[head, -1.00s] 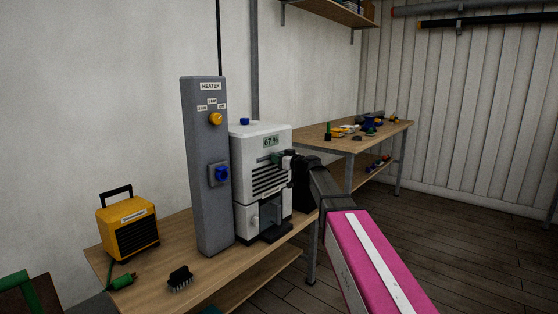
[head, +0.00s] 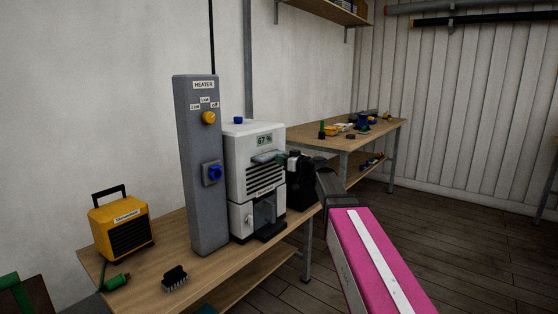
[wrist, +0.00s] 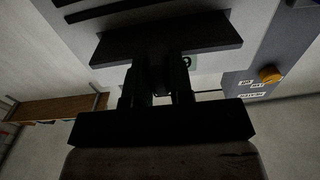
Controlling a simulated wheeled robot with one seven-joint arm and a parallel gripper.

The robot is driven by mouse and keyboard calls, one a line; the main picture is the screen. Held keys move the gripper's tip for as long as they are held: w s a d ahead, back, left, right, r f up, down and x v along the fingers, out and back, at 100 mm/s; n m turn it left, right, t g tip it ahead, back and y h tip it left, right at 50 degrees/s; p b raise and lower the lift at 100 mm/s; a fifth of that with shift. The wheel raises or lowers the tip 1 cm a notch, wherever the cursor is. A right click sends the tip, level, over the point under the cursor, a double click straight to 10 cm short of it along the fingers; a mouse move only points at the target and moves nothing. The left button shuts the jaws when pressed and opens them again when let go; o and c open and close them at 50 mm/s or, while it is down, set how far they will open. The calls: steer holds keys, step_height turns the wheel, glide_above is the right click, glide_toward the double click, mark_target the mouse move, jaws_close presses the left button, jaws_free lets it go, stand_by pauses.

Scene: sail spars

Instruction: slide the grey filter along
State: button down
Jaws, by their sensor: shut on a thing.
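The grey filter (head: 265,157) sticks out of the upper front of the white machine (head: 240,165), below its "67 %" display. In the wrist view the filter (wrist: 170,40) is a wide dark slab in front of the machine's pale face. My gripper (head: 283,160) is at the filter's outer edge, in front of the machine. In the wrist view its two fingers (wrist: 158,85) are shut on the near edge of the slab. The fingertips are dark, and the filter's inner end is hidden.
A grey heater post (head: 203,165) with yellow and blue knobs stands left of the machine. A yellow heater (head: 121,228), a black brush-like part (head: 174,278) and a green plug (head: 117,282) lie on the bench (head: 200,268). Floor to the right is open.

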steer(key=v, duration=0.7)
steer(key=c, duration=0.9)
jaws_free()
